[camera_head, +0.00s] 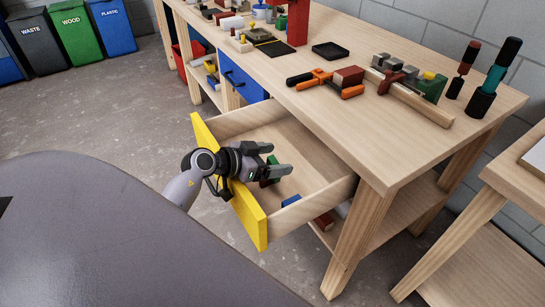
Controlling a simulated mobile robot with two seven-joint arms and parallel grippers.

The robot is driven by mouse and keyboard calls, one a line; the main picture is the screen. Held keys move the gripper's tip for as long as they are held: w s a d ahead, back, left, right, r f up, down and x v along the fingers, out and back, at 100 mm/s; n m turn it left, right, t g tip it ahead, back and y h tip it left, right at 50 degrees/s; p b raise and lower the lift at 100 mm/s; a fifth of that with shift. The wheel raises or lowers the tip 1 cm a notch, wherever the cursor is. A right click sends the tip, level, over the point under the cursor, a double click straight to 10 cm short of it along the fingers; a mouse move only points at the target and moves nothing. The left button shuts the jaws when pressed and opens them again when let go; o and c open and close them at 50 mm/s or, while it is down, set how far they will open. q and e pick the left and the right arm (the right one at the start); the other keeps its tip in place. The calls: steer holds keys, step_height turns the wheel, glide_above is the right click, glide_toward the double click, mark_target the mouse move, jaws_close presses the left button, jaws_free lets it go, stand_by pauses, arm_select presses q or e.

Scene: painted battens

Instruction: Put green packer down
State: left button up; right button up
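The green packer (273,160) shows as a small green patch in the open drawer, between and just beyond the fingers of my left gripper (282,159). The gripper reaches over the drawer's yellow front, with its fingers spread apart. They partly hide the packer, and I cannot see clear contact. A dark red piece (268,183) shows just under the fingers. A blue piece (291,200) lies near the drawer's front right corner. My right gripper is not in view.
The yellow-fronted drawer (325,190) is pulled out from the wooden workbench (330,100). On the bench are an orange clamp (322,78), a batten (415,100) with blocks, a black tray (330,50) and upright tools (487,88). The drawer's back part is bare.

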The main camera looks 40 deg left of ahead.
arm_select(q)
steer(key=shift+r, duration=0.25)
steer(key=p+v, duration=0.1)
steer(key=v, duration=1.1)
steer(key=shift+a+r, duration=0.1)
steer(key=shift+r, duration=0.1)
